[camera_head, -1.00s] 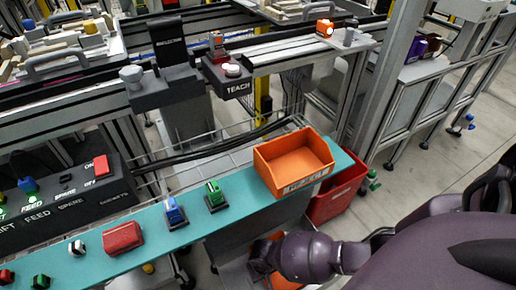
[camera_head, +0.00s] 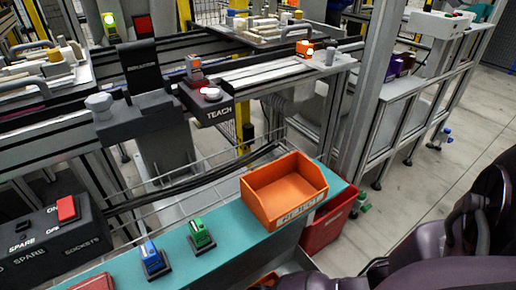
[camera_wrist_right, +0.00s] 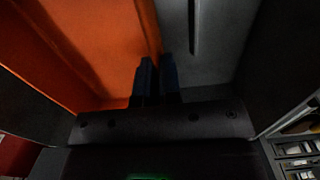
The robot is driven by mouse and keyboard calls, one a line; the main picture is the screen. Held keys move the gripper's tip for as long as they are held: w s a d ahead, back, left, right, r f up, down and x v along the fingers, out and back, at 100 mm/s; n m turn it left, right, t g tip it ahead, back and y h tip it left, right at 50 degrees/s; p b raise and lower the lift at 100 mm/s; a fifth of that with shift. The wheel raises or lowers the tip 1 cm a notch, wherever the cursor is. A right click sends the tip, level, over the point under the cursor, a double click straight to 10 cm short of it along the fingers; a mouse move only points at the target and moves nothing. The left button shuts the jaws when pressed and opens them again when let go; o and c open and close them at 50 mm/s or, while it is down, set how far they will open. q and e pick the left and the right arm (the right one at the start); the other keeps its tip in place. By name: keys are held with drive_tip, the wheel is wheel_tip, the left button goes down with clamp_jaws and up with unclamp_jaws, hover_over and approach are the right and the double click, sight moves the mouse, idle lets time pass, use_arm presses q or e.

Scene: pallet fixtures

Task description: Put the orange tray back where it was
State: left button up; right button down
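An orange tray (camera_head: 284,205) with a REJECT label stands upright and empty on the right end of the teal shelf in the head view. Part of another orange thing (camera_head: 268,281) shows low down below the shelf, mostly cut off. In the right wrist view, my right gripper (camera_wrist_right: 158,72) has its dark fingers close together on either side of the edge of an orange wall (camera_wrist_right: 85,45). It looks shut on that edge. I cannot tell for sure which orange thing this is. My left gripper is out of view.
The teal shelf (camera_head: 225,251) carries a blue button block (camera_head: 152,257) and a green one (camera_head: 201,234), left of the labelled tray. A red bin (camera_head: 327,225) is below its right end. A metal post (camera_head: 362,100) rises behind. Grey floor (camera_head: 415,195) is open at the right.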

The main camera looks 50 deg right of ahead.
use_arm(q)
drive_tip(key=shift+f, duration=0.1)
use_arm(e)
drive_tip(key=shift+f, duration=0.6)
drive_tip(key=c, duration=1.3)
unclamp_jaws()
drive_tip(key=shift+w+r, duration=0.1)
drive_tip(key=shift+r, duration=0.5)
use_arm(q)
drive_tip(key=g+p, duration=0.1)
drive_tip(key=p, duration=0.2)
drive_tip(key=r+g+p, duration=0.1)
drive_tip(key=p, duration=0.2)
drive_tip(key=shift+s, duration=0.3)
use_arm(e)
wheel_tip(320, 180, up, 12)
drive_tip(key=shift+r, duration=0.1)
